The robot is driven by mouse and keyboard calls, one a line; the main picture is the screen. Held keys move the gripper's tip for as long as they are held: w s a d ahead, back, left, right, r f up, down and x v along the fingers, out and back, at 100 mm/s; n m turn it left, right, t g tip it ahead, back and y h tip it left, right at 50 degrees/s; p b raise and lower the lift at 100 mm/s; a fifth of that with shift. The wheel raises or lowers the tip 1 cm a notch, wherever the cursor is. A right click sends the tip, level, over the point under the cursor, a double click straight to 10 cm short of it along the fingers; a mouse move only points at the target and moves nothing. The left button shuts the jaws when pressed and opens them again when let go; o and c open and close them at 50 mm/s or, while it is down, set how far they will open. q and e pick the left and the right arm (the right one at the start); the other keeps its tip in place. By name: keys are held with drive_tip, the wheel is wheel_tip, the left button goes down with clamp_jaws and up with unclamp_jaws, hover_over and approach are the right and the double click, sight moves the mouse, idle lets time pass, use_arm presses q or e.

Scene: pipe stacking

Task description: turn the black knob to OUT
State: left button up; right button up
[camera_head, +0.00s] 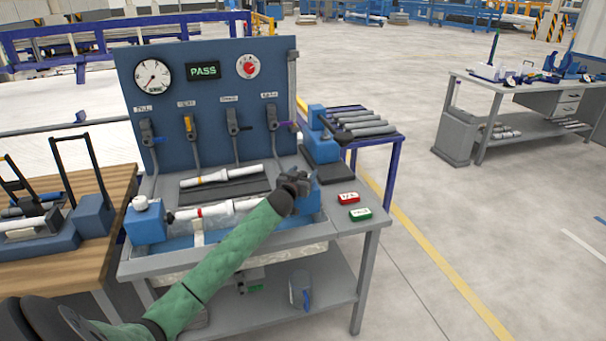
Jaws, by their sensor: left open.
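My left gripper (297,183), at the end of a green-sleeved arm from the lower left, is at the right blue block (308,197) of the test bench and covers part of it. Its fingers are small and dark, and its jaws are open. I cannot make out a black knob at the block; the gripper may hide it. Whether the fingers touch anything there, I cannot tell. On the upright blue panel (210,88) are several small valve handles, some dark, one yellow (188,124), and a round dial with a red knob (248,67). My right gripper is not in view.
A white pipe (215,211) lies between the left blue block (146,223) and the right one. Another pipe (222,175) lies behind it. A red button (348,198) and green button (360,214) sit at the right. The display (204,70) reads PASS.

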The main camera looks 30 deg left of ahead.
use_arm(q)
drive_tip(key=c, duration=1)
drive_tip(key=shift+o, duration=0.2)
